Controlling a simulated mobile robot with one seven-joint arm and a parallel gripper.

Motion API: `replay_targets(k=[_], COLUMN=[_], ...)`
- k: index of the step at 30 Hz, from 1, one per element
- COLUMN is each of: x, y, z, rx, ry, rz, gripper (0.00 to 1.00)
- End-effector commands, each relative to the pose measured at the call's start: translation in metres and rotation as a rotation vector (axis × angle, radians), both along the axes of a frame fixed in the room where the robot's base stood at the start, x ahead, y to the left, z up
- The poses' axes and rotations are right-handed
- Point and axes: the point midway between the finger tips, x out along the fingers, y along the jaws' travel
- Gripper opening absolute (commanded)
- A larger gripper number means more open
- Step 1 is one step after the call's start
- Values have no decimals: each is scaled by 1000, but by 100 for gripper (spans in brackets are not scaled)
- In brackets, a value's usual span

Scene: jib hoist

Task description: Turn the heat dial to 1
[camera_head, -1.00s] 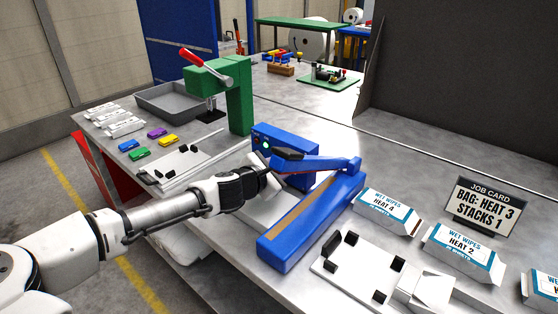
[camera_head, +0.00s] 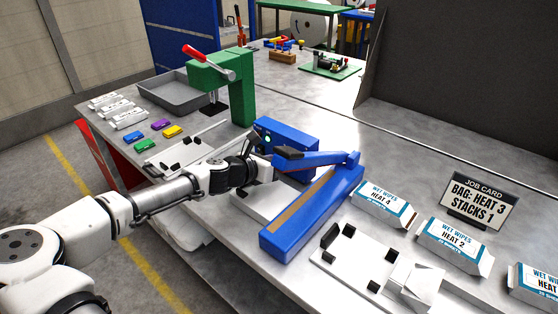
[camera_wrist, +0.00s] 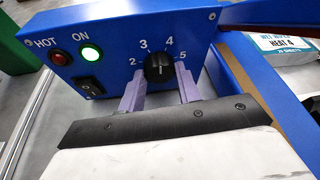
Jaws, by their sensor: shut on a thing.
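The black heat dial (camera_wrist: 158,68) is on the front of the blue heat sealer's control box (camera_wrist: 135,30), with the numbers 2, 3, 4 and 5 showing around it. A 1 is not visible, and I cannot surely read the dial's pointer. My gripper (camera_wrist: 160,82) has its two pale purple fingers on either side of the dial, shut on it. In the head view my gripper (camera_head: 256,160) is at the front of the blue control box (camera_head: 288,136) and hides the dial. The green ON lamp (camera_wrist: 90,54) is lit; the red HOT lamp (camera_wrist: 59,58) looks dark.
The sealer's blue lever arm (camera_head: 315,160) and long base (camera_head: 310,215) lie right of my gripper. A green press (camera_head: 240,90) stands behind. Wet wipes packs (camera_head: 384,204), a white fixture plate (camera_head: 350,262) and a job card reading "BAG: HEAT 3, STACKS 1" (camera_head: 480,201) are at right.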

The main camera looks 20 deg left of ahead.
Motion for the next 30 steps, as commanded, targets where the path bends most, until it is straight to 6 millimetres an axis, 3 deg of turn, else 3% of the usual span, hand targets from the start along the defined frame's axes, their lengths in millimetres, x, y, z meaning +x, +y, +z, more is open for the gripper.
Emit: replay_targets(k=[16,17,21,30], x=[0,0,0,-1], y=[0,0,0,1], z=[-1,-1,-1,0], rx=[-22,-22,-22,-21], ry=[10,10,9,9], rz=[-2,-2,-1,-1], gripper=[10,37,55,55])
